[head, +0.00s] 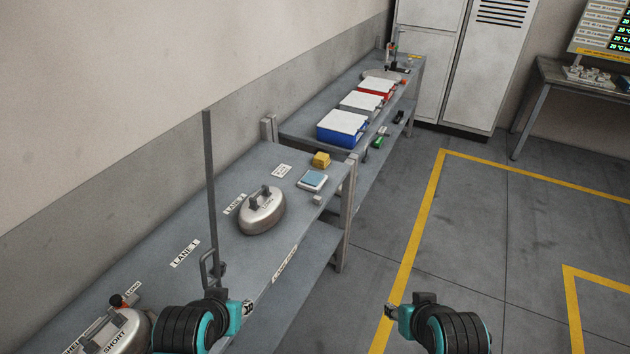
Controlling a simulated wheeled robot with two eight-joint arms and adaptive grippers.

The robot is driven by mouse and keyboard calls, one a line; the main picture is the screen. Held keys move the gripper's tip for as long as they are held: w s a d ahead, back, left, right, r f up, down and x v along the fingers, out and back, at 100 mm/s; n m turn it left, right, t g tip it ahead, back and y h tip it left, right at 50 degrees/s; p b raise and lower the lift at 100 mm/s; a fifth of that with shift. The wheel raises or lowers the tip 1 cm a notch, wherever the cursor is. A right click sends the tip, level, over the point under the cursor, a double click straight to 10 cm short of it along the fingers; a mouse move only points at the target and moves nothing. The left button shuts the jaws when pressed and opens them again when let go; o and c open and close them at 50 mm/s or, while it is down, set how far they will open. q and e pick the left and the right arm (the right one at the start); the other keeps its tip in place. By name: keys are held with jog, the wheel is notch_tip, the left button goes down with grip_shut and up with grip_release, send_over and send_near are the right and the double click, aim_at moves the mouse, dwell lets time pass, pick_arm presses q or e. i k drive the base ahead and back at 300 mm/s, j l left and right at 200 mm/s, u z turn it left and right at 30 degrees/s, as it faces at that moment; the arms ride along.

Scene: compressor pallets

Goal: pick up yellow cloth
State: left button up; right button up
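A small yellow block-like thing (321,160), which looks like the folded yellow cloth, lies at the far end of the near grey bench (215,225). Just in front of it is a pale tray with a blue pad (312,179). My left gripper (249,308) is over the near edge of the bench, well short of the yellow cloth. My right gripper (389,311) is over the floor to the right of the bench. Both look empty; their fingers are too small to tell open from shut.
A silver compressor (262,214) stands mid-bench, and another (116,335) stands at lower left. A thin upright post (210,180) rises near my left gripper. A farther bench holds blue (340,129), grey and red bins. Open floor with yellow lines (424,210) lies right.

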aim_at(322, 160)
jog(key=i+l, duration=0.2)
jog(key=i, duration=0.25)
jog(key=i+l, duration=0.2)
jog(key=i, duration=0.2)
jog(key=i+l+u, duration=0.45)
jog(key=i, duration=0.25)
jog(key=i+l+u, duration=0.45)
jog(key=l, duration=0.4)
jog(key=i+u, duration=0.1)
jog(key=u, duration=0.45)
